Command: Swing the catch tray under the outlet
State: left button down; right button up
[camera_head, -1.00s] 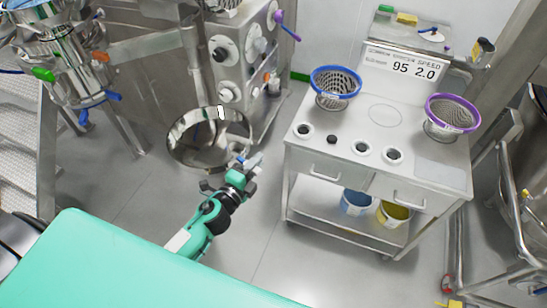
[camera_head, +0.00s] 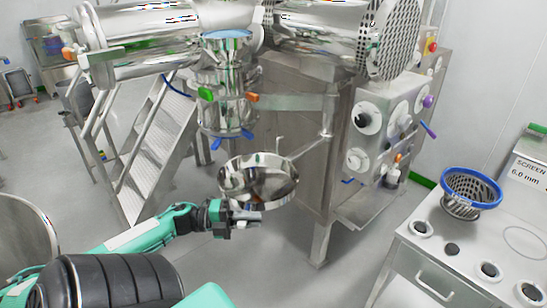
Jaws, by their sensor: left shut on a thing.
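The catch tray (camera_head: 287,190) is a round, shiny metal pan at the middle of the view. A thin metal arm joins it to a post on the machine's side. The outlet (camera_head: 228,128) is the lower end of an upright metal vessel with blue, green and orange fittings. The tray is below the outlet in the picture and a little to its right. I cannot tell whether it is squarely under it. My left gripper (camera_head: 257,218) is at the tray's near edge, shut on the tray, seemingly by a handle mostly hidden by the fingers. My right gripper is not in view.
A steel machine cabinet (camera_head: 300,140) with dials stands right of the tray. Metal steps (camera_head: 155,150) stand to the left. A steel trolley (camera_head: 440,240) with a blue-rimmed screen basket (camera_head: 470,192) is at the right. Grey floor is open between the steps and my arm.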

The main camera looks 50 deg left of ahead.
pick_arm(q)
jog(key=shift+s+a+m+g+h+b, duration=0.15)
jog(key=shift+s+a+h, duration=0.05)
jog(key=shift+a, duration=0.6)
jog(key=shift+s+a+m+g+h+b, duration=0.15)
jog(key=shift+s+a+h, duration=0.05)
jog(key=shift+a, duration=0.6)
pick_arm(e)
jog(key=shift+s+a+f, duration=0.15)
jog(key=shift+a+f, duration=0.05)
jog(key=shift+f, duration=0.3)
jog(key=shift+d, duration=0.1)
pick_arm(q)
jog(key=c, duration=1.4)
grip_release()
jog(key=shift+o, duration=0.2)
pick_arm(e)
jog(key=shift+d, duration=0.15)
